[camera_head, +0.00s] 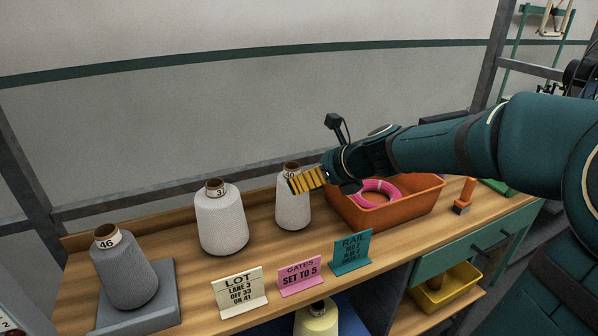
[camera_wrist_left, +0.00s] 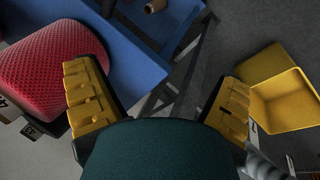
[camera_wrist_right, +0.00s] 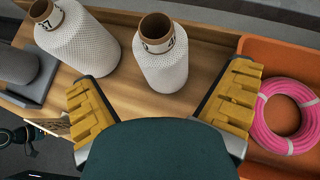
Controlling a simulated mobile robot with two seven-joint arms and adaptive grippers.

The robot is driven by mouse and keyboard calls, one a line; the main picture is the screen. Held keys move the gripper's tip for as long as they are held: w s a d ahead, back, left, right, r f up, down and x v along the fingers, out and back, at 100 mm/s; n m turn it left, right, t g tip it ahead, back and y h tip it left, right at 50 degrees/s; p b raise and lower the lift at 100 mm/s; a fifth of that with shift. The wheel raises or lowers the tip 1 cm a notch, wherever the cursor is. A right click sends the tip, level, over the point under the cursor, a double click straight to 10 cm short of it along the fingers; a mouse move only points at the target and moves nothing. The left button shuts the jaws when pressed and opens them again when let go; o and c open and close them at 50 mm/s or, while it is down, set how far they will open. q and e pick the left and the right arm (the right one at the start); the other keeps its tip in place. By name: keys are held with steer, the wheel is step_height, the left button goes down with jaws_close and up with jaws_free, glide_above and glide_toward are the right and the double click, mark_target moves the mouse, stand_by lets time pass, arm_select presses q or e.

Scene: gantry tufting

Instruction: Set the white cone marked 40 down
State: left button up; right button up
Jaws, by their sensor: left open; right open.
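A white cone (camera_head: 293,207) with a brown core stands upright on the wooden bench top, left of the orange tray. Its label is partly hidden by my gripper in the head view and too turned to read fully in the right wrist view (camera_wrist_right: 163,68). My right gripper (camera_head: 308,180) is open and empty beside the cone's upper part. In the right wrist view the cone stands beyond the open fingers (camera_wrist_right: 160,92), apart from both. My left gripper (camera_wrist_left: 160,95) is open and empty, seen only in the left wrist view.
A white cone marked 37 (camera_head: 221,222) stands left, and a grey cone marked 46 (camera_head: 124,270) sits on a grey pad (camera_head: 140,312). The orange tray (camera_head: 388,218) holds a pink coil (camera_head: 377,191). Three cards, including LOT (camera_head: 239,290), line the front edge. A red textured thing (camera_wrist_left: 50,60) is near my left gripper.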

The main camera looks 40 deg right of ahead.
steer(key=p+v, duration=0.1)
steer(key=v, duration=0.3)
steer(key=shift+s, duration=0.1)
stand_by(0.6)
